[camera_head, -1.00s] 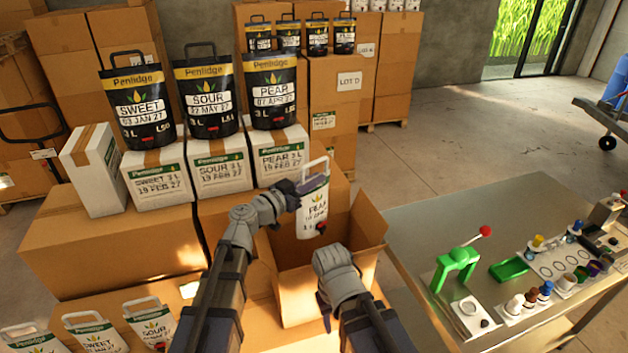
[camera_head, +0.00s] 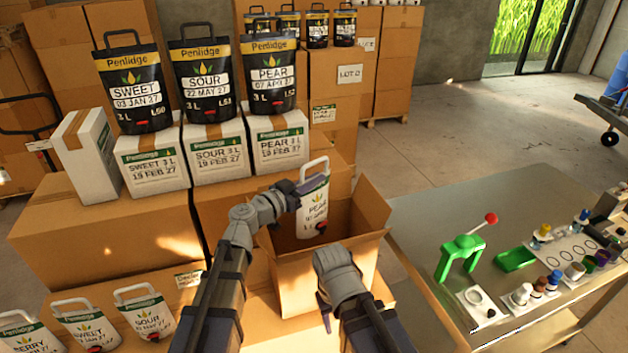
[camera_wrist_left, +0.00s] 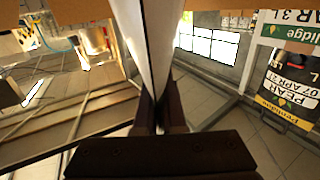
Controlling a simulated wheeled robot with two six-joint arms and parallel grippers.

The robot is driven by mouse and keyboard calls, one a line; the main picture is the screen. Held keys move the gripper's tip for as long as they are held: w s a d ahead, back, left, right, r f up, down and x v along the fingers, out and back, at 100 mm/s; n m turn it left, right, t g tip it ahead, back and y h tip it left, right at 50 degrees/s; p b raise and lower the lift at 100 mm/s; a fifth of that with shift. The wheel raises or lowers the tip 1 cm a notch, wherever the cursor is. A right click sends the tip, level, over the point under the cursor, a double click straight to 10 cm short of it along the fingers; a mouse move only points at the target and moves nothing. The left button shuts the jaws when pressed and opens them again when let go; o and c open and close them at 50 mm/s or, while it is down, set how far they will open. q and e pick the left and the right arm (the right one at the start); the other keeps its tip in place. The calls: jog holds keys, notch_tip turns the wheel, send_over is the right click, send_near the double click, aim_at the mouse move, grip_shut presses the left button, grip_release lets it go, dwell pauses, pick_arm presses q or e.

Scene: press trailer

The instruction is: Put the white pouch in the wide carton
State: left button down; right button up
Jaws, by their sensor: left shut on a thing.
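The white pouch (camera_head: 314,214), labelled PEAR, hangs upright with its handle up at the mouth of the wide carton (camera_head: 296,287). Its lower part appears to be within the open mouth; I cannot tell how deep. The carton is brown with its flaps spread. My left gripper (camera_head: 297,194) is shut on the pouch's left edge. In the left wrist view the pouch (camera_wrist_left: 160,45) shows edge-on between the fingers (camera_wrist_left: 160,115). My right gripper (camera_head: 332,285) is in front of the carton's front wall, its fingers mostly hidden.
Black pouches (camera_head: 207,85) stand on white boxes (camera_head: 218,152) behind on the left. More white pouches (camera_head: 144,315) stand at lower left. A metal table (camera_head: 430,220) at right holds a green press (camera_head: 461,255) and small bottles.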

pick_arm(q)
jog(key=c, duration=0.9)
grip_release()
jog(key=shift+r, duration=0.1)
notch_tip(320, 180, up, 10)
jog(key=p, duration=1)
jog(key=shift+s, duration=0.1)
